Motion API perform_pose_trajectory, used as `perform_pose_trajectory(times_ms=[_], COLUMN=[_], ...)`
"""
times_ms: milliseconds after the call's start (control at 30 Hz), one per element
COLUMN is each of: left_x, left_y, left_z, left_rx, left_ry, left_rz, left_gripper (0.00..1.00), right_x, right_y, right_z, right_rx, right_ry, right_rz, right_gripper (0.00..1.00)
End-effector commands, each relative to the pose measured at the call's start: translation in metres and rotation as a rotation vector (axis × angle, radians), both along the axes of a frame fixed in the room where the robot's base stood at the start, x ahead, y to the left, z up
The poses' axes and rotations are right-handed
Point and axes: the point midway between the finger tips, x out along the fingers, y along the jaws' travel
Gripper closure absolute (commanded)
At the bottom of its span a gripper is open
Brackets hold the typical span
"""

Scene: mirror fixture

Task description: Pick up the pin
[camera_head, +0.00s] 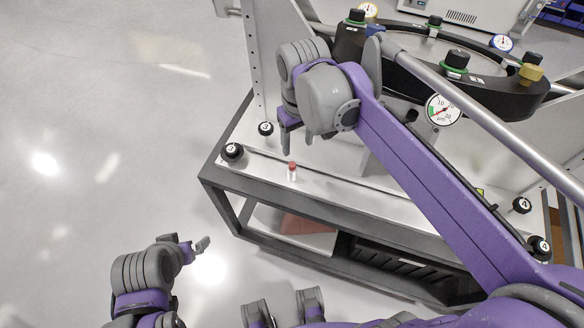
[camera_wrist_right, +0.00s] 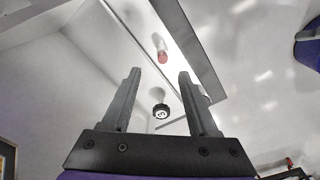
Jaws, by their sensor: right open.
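The pin (camera_head: 292,172) is small, with a red top and a pale body, and stands on the white bench top near its front edge. In the right wrist view the pin (camera_wrist_right: 162,52) shows beyond the fingertips, between them in the picture and apart from them. My right gripper (camera_head: 296,146) is just above and behind the pin in the head view. Its two fingers are spread and empty in the wrist view (camera_wrist_right: 159,76). My left gripper (camera_head: 199,246) is low over the floor at the lower left, away from the bench; its finger gap is unclear.
Black numbered knobs (camera_head: 232,152) stand along the bench edge, another (camera_head: 265,128) behind. A dark ring fixture with dial gauges (camera_head: 443,110) and a grey bar (camera_head: 480,105) sits at the upper right. A white upright panel (camera_head: 275,50) stands behind. Floor on the left is clear.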

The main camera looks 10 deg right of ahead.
Motion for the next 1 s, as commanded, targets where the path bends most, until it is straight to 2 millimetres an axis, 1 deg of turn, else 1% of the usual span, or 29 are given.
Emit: perform_pose_trajectory(times_ms=[33,67,133,200,267,433,500,667,900,1000], left_x=[0.0,0.0,0.0,-0.001,-0.001,-0.001,-0.002,-0.002,-0.002,-0.002], left_y=[0.0,0.0,0.0,0.0,0.0,0.0,0.0,0.0,0.0,0.0], left_z=[-0.002,-0.003,-0.003,-0.004,-0.005,-0.007,-0.008,-0.009,-0.011,-0.011], left_rx=[0.0,0.0,0.0,0.0,0.0,0.0,0.0,0.0,0.0,0.0], left_ry=[0.001,0.001,0.001,0.002,0.002,0.003,0.003,0.004,0.004,0.005], left_rz=[0.0,0.0,0.0,0.0,0.0,0.0,0.0,0.0,0.0,0.0], left_gripper=[0.0,0.0,0.0,0.0,0.0,0.0,0.0,0.0,0.0,0.0], right_x=[0.007,0.01,0.013,0.014,0.014,0.014,0.014,0.014,0.012,0.012], right_y=[0.005,0.006,0.009,0.01,0.01,0.009,0.009,0.009,0.006,0.006], right_z=[0.001,0.002,0.002,-0.003,-0.011,-0.039,-0.046,-0.057,-0.092,-0.101], right_rx=[-0.003,-0.005,-0.007,-0.008,-0.008,-0.008,-0.008,-0.008,-0.008,-0.008], right_ry=[0.02,0.028,0.043,0.049,0.05,0.049,0.049,0.048,0.048,0.048], right_rz=[0.014,0.019,0.029,0.032,0.033,0.032,0.032,0.031,0.031,0.031], right_gripper=[0.4,0.4,0.4,0.4,0.4,0.4,0.4,0.4,0.4,0.4])
